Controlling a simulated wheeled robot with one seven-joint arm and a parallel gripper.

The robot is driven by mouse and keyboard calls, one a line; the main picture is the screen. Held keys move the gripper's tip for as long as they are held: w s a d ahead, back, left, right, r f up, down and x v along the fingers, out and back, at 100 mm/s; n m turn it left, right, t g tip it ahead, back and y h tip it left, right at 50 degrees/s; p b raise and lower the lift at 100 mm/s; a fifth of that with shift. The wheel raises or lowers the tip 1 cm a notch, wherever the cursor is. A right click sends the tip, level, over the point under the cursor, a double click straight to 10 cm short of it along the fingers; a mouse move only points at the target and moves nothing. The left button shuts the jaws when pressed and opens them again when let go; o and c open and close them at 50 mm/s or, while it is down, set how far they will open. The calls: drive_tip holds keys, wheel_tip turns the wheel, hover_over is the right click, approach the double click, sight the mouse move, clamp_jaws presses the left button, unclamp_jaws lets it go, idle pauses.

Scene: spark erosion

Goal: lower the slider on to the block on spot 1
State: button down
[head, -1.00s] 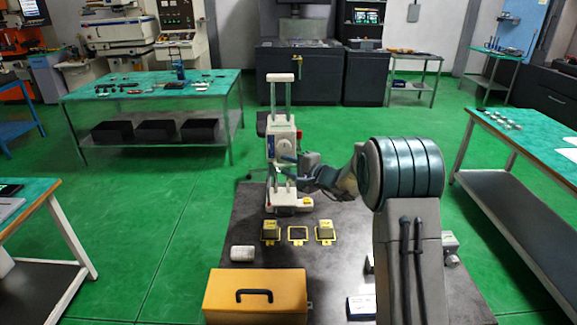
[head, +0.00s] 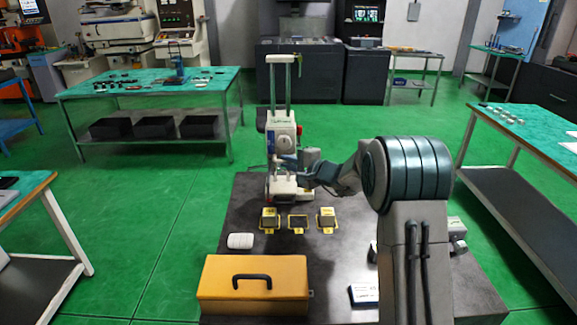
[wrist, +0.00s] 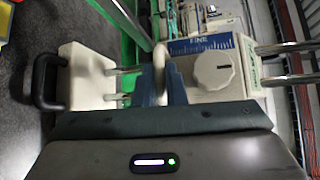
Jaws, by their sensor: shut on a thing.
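A cream slider (head: 283,133) with a round knob rides on two upright bright rods of a stand (head: 281,90) at the back of the dark bench. In the wrist view the slider (wrist: 212,68) shows its knob and a blue scale. My gripper (head: 287,166) is shut on the slider's cream handle (wrist: 159,62), the blue fingers on each side of it. A short stretch of rod shows between the slider and a cream part with a dark loop (wrist: 87,78). Blocks stand on the left spot (head: 270,217) and right spot (head: 326,217). I cannot tell which is spot 1.
The middle yellow-framed spot (head: 298,222) is empty. A yellow case (head: 254,285) lies at the bench's front, with a white object (head: 241,241) behind it. A small card-like box (head: 364,294) lies near my arm. Bare bench (head: 335,260) shows between.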

drive_tip(key=shift+f+b, duration=2.2)
drive_tip(key=shift+b, duration=0.5)
drive_tip(key=shift+f, duration=0.1)
drive_tip(key=c, duration=1.5)
unclamp_jaws()
drive_tip(key=shift+s+d, duration=0.1)
drive_tip(key=b+v, duration=0.2)
drive_tip(key=v, duration=1.1)
drive_tip(key=shift+s+d+b, duration=0.25)
drive_tip(key=shift+b, duration=0.15)
